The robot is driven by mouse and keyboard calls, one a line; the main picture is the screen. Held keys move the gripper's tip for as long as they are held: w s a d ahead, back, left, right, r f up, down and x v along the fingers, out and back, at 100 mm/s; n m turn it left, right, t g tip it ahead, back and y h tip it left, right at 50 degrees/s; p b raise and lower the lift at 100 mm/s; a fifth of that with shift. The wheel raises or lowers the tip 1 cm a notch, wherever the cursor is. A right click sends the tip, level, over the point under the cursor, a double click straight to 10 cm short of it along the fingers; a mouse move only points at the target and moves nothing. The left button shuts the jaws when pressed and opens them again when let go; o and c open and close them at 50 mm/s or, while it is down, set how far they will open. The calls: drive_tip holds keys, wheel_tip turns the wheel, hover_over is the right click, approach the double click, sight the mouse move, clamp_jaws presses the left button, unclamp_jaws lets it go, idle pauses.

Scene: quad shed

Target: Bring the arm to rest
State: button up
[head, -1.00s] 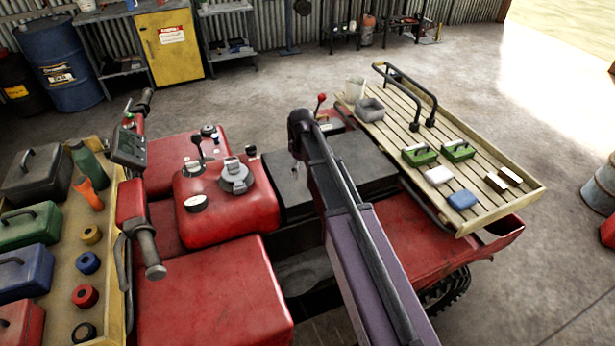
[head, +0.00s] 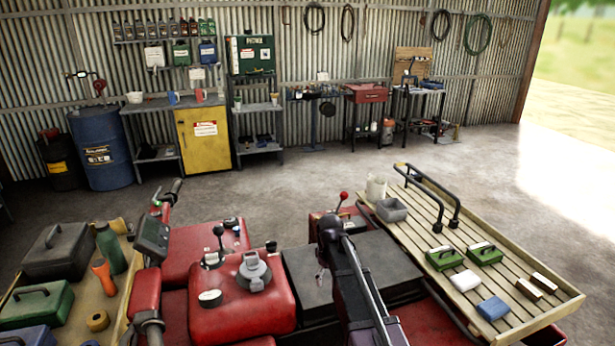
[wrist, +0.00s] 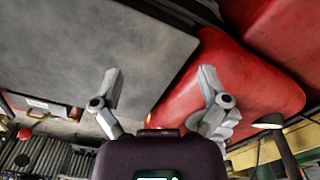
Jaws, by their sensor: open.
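My gripper (wrist: 159,82) shows in the wrist view with its two grey fingers spread wide apart and nothing between them. Beyond the fingers are a dark grey flat surface (wrist: 90,50) and a red body panel (wrist: 225,85); the gripper's distance from them is hard to judge. In the head view my purple-grey arm (head: 357,285) rises from the bottom edge, in front of the quad's black seat (head: 300,283). I cannot make out the gripper clearly in the head view.
A red tank (head: 240,300) and a red-knobbed lever (head: 343,196) stand close to the arm. A slatted rack (head: 545,305) at right carries green, white and blue blocks. A tray (head: 120,298) at left holds toolboxes. Open floor (head: 290,185) lies behind.

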drive_tip(key=s+d+m, duration=0.4)
drive_tip(key=s, duration=0.5)
drive_tip(key=s+d+m, duration=0.4)
drive_tip(key=s, duration=0.5)
drive_tip(key=shift+s+d+m, duration=0.15)
drive_tip(key=shift+d+m, duration=0.1)
drive_tip(key=shift+m, duration=0.15)
